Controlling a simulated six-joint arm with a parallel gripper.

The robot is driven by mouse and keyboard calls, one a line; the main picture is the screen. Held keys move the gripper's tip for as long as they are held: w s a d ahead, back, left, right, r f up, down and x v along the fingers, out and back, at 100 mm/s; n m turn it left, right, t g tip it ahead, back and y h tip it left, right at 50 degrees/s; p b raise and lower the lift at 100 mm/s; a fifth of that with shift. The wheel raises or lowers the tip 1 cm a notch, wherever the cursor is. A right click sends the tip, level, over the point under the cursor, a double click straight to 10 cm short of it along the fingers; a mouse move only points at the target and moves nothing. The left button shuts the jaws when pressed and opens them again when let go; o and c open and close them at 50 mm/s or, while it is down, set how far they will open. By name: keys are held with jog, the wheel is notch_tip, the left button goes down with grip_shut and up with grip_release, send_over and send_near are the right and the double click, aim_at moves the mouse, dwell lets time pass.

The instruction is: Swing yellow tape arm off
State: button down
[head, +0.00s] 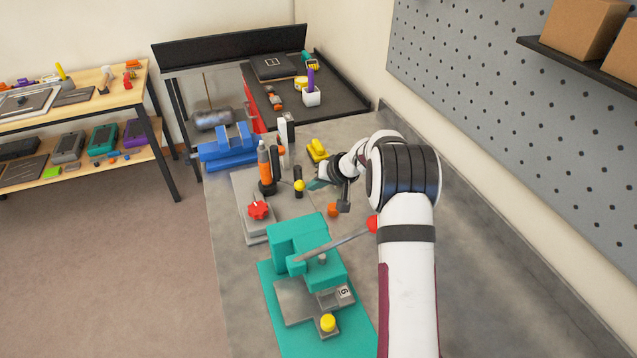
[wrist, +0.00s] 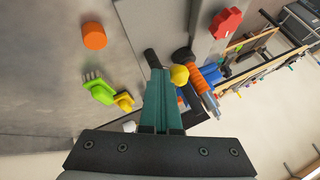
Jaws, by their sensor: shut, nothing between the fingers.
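A yellow ball knob (head: 299,185) sits by a short black post on a grey plate (head: 250,205); I take it as the tape arm's knob, but no tape is clear. The ball also shows in the wrist view (wrist: 180,75), just right of my fingertips. My gripper (head: 315,184) has teal fingers, shut and empty, right of the ball in the head view. In the wrist view my gripper (wrist: 160,72) points toward a black cylinder (wrist: 152,58). Whether the fingers touch the ball or cylinder I cannot tell. The arm under the ball is mostly hidden.
A red star knob (head: 258,211) and an orange-handled tool (head: 265,160) stand on the plate. A teal press (head: 305,240) with a red-tipped lever is in front. A blue vise (head: 228,150), a yellow object (head: 317,150) and an orange cylinder (head: 333,210) are nearby.

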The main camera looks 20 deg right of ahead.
aim_at(297, 189)
jog(key=a+m+h, duration=0.2)
jog(key=shift+a+m+t, duration=0.3)
jog(key=shift+m, duration=0.1)
jog(key=shift+w+a, duration=0.1)
jog(key=shift+a, duration=0.8)
jog(key=shift+a, duration=0.2)
